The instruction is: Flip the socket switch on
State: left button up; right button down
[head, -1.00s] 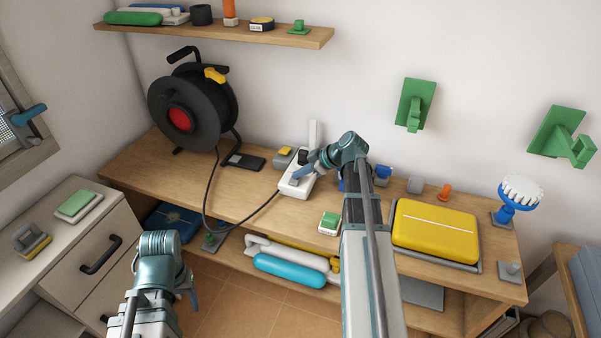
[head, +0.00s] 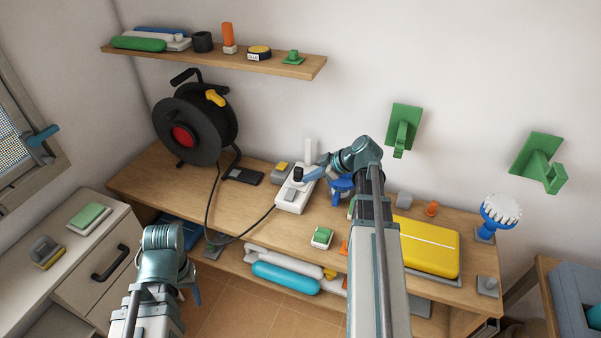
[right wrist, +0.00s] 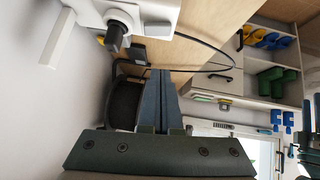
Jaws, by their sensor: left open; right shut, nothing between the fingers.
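The socket (head: 284,206) is a white strip on the workbench with a black plug (head: 298,174) standing in it. A grey switch (head: 290,195) sits on its near part; which way it is tipped I cannot tell. In the right wrist view the socket (right wrist: 180,14) is at the top, with the plug (right wrist: 115,36) in a round outlet. My right gripper (head: 308,176) is shut and empty, just right of the plug in the head view; whether it touches is unclear. Its closed fingers (right wrist: 160,74) show below the socket in the wrist view. My left gripper (head: 194,292) is open, low in front of the bench.
A black cable (head: 236,238) runs from the socket to a cable reel (head: 195,120). A green-and-white block (head: 321,238) and a yellow case (head: 428,246) are to the right. A yellow-topped grey block (head: 282,168) stands close behind. Bare wood (head: 262,190) lies left of the socket.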

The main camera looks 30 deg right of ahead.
pick_arm(q)
jog(key=shift+r, duration=0.6)
pick_arm(e)
jog(key=shift+v, duration=0.9)
jog(key=b, duration=0.7)
send_over(289, 189)
jog(key=s, duration=0.3)
jog(key=shift+n+t+h, duration=0.3)
jog(key=shift+h, duration=0.1)
jog(key=f, duration=0.7)
jog(key=shift+w+d+f, duration=0.15)
jog(key=shift+d+f, duration=0.15)
jog(key=shift+d, duration=0.05)
jog(key=shift+d+f+b, duration=0.3)
jog(key=shift+f+b, duration=0.55)
jog(key=shift+b, duration=0.15)
pick_arm(q)
notch_tip(289, 189, down, 11)
jog(key=b, duration=0.1)
jog(key=shift+r, duration=0.2)
pick_arm(e)
jog(key=shift+d+f, duration=0.1)
jog(key=shift+f, duration=0.5)
